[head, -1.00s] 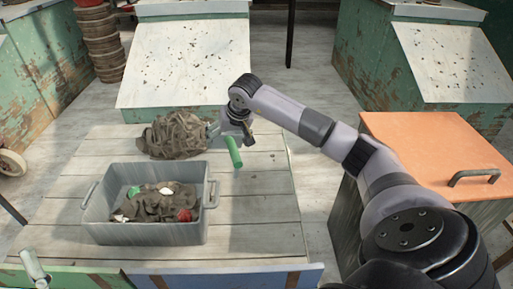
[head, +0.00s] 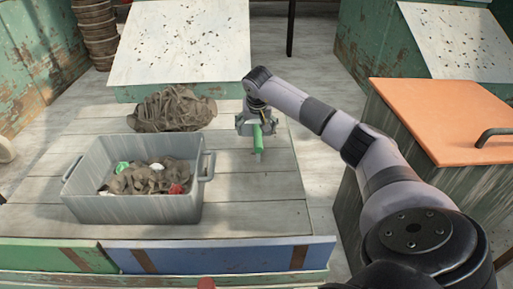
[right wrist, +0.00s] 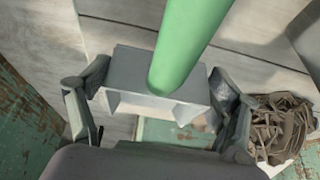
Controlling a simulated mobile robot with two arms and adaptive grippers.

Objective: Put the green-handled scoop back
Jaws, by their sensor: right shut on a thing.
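The green-handled scoop is in my right gripper (head: 257,122), which is shut on it above the right part of the plank table. Its green handle (head: 258,139) points down towards the front in the head view. In the right wrist view the green handle (right wrist: 188,40) rises large across the picture, and the grey scoop body (right wrist: 128,68) lies between the fingers of my right gripper (right wrist: 163,95). In the head view the gripper hides most of the scoop body. My left gripper is not in view.
A grey bin (head: 130,208) with clay scraps and green, white and red bits stands on the plank table (head: 240,215). A brown crumpled heap (head: 172,110) lies behind it. Green and blue boards (head: 215,255) edge the front. An orange-topped cabinet (head: 430,115) stands right.

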